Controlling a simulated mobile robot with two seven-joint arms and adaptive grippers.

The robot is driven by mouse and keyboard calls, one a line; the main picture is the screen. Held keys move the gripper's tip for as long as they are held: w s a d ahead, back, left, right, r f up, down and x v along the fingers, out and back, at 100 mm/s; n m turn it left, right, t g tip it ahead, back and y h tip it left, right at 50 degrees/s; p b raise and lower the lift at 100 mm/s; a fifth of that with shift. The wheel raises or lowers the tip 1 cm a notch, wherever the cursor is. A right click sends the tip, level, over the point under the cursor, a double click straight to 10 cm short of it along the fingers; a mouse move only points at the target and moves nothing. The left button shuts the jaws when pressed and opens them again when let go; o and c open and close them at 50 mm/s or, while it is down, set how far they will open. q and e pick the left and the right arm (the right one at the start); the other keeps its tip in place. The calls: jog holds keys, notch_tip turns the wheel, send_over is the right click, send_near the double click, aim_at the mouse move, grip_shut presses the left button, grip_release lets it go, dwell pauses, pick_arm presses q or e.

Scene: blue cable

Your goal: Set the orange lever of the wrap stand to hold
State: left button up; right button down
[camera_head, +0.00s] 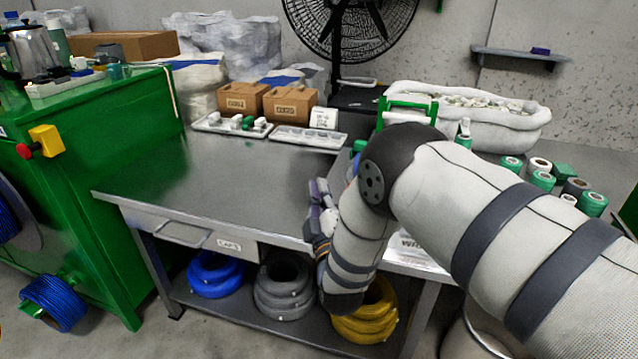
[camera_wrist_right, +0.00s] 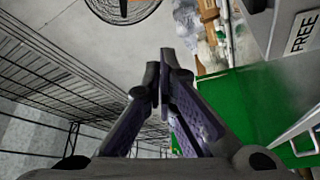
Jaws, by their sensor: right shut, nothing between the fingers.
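My right gripper (camera_head: 318,190) is near the front edge of the grey table in the head view, partly hidden by my right arm. In the right wrist view its fingers (camera_wrist_right: 160,72) are shut and nothing is between them. A grey block with a label reading FREE (camera_wrist_right: 302,32) is at the upper right of that view, apart from the fingers; I cannot tell for sure that it belongs to the wrap stand. A green frame (camera_head: 410,104) stands at the back of the table, partly behind my arm. I cannot make out the orange lever clearly. My left gripper is not in view.
The left half of the table (camera_head: 220,180) is clear. Cartons (camera_head: 290,103) and a white tray (camera_head: 308,138) stand at its back. Green and white rolls (camera_head: 543,180) are at the right. Cable coils (camera_head: 213,274) lie on the lower shelf. A green cabinet (camera_head: 90,130) is at the left.

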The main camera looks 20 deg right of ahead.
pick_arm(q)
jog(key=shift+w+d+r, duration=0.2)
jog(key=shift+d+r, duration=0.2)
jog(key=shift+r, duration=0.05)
pick_arm(e)
jog(key=d+v, duration=0.1)
jog(key=v, duration=0.5)
jog(key=shift+s, duration=0.55)
jog(key=shift+a, duration=0.1)
jog(key=s+d+f+m+g+y+p, duration=0.1)
jog(key=s+d+f+m+g, duration=0.15)
jog(key=s+f+g, duration=0.55)
jog(key=s+d+f+m+g+y, duration=0.1)
jog(key=s+f+m+g+y, duration=0.2)
jog(key=s+f, duration=0.85)
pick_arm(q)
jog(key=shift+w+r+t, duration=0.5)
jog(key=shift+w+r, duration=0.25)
pick_arm(e)
jog(key=s+f+m+g, duration=0.1)
jog(key=s+m+g, duration=0.5)
jog(key=s, duration=2.2)
jog(key=g, duration=0.5)
jog(key=shift+s+f+g, duration=0.15)
jog(key=shift+f+g, duration=0.05)
jog(key=shift+g, duration=0.1)
